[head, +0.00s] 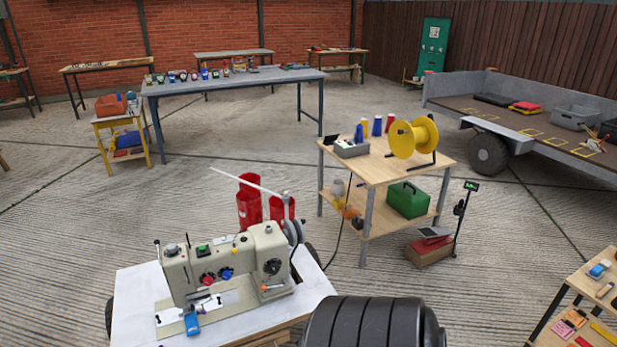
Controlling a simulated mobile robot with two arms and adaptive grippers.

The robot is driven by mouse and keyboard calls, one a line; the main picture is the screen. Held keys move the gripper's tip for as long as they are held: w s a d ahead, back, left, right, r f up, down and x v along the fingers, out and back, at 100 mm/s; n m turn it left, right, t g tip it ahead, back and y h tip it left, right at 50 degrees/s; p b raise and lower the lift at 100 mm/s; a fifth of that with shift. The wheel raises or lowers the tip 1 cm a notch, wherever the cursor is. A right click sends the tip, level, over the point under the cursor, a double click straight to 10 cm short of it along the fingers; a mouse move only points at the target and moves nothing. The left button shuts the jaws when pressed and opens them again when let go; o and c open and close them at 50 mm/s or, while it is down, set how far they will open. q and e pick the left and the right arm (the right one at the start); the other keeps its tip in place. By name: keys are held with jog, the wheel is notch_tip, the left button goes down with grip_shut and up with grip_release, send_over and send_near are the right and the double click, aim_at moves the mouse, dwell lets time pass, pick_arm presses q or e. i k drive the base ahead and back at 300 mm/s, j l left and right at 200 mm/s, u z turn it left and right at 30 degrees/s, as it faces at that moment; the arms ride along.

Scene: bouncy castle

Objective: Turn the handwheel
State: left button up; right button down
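A beige sewing machine (229,257) stands on a white-topped table (136,292) at the lower left of the head view. At its right end is a grey wheel (292,231), which looks like the handwheel, seen nearly edge-on. The machine's body hides part of it. A smaller dark round knob (272,266) is on the machine's front face near that end. A blue item (192,323) lies at the machine's front left. Neither of my grippers shows in this view.
Red cylinders (249,203) stand behind the machine, with a long white strip above them. A wooden bench (385,168) with a yellow reel (413,137) is beyond to the right. A dark ribbed cylinder (372,323) fills the bottom middle. Open concrete floor lies beyond the machine.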

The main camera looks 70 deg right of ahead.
aim_at(289, 231)
jog(key=k+l+z, duration=0.3)
jog(key=l, duration=0.4)
jog(key=k+l+z, duration=0.3)
jog(key=l, duration=0.45)
jog(key=k+l+z, duration=0.15)
jog(key=l, duration=0.25)
jog(key=k+l+z, duration=0.15)
jog(key=l, duration=0.25)
jog(key=l+z, duration=0.15)
jog(key=l, duration=0.3)
jog(key=i+l+u, duration=0.1)
jog(key=u, duration=0.35)
jog(key=l+u, duration=0.2)
jog(key=u, duration=0.25)
